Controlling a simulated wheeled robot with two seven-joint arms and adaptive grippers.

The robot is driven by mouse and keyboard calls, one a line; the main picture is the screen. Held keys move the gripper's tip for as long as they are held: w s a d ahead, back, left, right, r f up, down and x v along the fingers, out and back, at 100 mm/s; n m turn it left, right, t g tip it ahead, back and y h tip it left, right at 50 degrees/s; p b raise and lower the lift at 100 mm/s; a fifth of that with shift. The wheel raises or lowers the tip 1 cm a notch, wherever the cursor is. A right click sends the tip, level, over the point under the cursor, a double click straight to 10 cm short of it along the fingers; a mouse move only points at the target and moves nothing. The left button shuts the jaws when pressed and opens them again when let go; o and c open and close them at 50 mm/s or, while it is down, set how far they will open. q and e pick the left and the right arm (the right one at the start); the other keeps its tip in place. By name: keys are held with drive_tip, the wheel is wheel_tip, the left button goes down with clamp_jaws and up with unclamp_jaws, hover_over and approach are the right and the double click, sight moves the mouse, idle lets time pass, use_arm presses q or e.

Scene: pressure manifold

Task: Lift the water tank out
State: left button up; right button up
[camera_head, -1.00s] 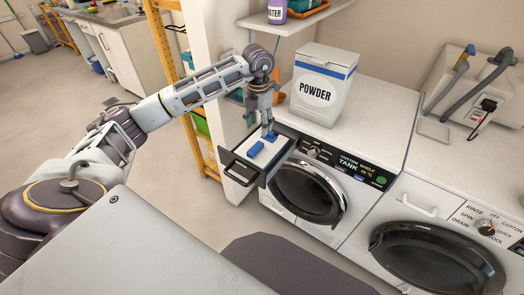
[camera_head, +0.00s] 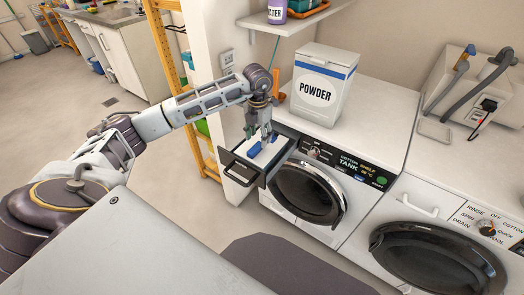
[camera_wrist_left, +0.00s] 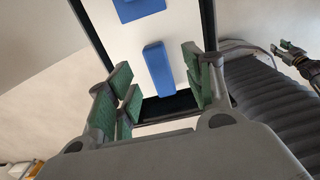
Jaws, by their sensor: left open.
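The water tank (camera_head: 268,153) is a white box with blue parts, sitting in the pulled-out dark drawer of the left washing machine. In the left wrist view its white top (camera_wrist_left: 120,45) carries a blue bar (camera_wrist_left: 158,68) and a second blue piece farther up. My left gripper (camera_head: 259,136) is open above the tank, fingers pointing down. In the left wrist view its green-padded fingers (camera_wrist_left: 160,92) stand apart on either side of the bar's near end, not closed on it. What seems to be my right gripper (camera_wrist_left: 292,54) shows small at the right edge of that view.
The drawer's front with its handle (camera_head: 240,174) juts out from the left washing machine (camera_head: 308,192). A white POWDER box (camera_head: 320,84) stands on the machine just right of the gripper. A yellow rack (camera_head: 168,60) stands behind the arm. The floor at left is open.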

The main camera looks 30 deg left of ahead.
sight(257, 145)
use_arm(q)
drive_tip(key=shift+a+f, duration=0.2)
drive_tip(key=shift+f, duration=2)
drive_tip(key=shift+s, duration=0.1)
clamp_jaws()
drive_tip(key=shift+r, duration=0.1)
